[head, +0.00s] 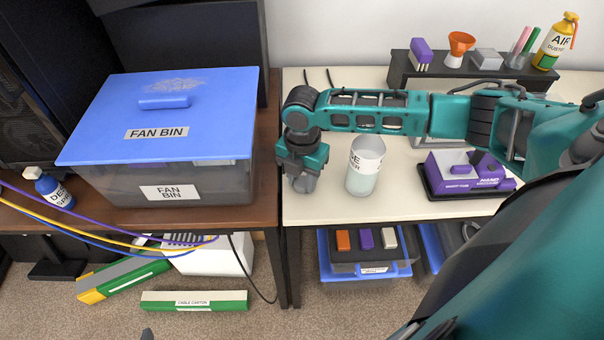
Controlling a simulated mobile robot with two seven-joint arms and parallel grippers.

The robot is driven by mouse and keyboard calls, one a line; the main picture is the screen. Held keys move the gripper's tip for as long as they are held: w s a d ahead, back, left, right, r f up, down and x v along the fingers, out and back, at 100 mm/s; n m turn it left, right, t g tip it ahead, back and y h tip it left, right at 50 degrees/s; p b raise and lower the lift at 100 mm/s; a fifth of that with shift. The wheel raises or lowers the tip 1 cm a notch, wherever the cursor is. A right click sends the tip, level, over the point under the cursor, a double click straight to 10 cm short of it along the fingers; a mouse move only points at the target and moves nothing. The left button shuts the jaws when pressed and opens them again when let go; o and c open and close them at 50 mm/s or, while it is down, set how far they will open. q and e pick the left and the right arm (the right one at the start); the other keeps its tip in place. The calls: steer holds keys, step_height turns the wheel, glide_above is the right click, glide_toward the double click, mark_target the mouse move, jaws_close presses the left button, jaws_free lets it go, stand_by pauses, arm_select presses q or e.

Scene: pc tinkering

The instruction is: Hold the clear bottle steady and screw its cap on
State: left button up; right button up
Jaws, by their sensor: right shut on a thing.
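A purple device on a black tray (462,178) sits right of the bottle. The fan bin (165,125) fills the brown table at left. Bare table lies in front of the bottle.

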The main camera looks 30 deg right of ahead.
mark_target(302, 182)
steer(key=shift+r+p, duration=1)
steer(key=shift+p, duration=0.15)
steer(key=shift+r, duration=0.1)
step_height(302, 182, up, 3)
steer(key=shift+r+p, duration=0.1)
steer(key=shift+p, duration=1.05)
steer(key=shift+r, duration=1.3)
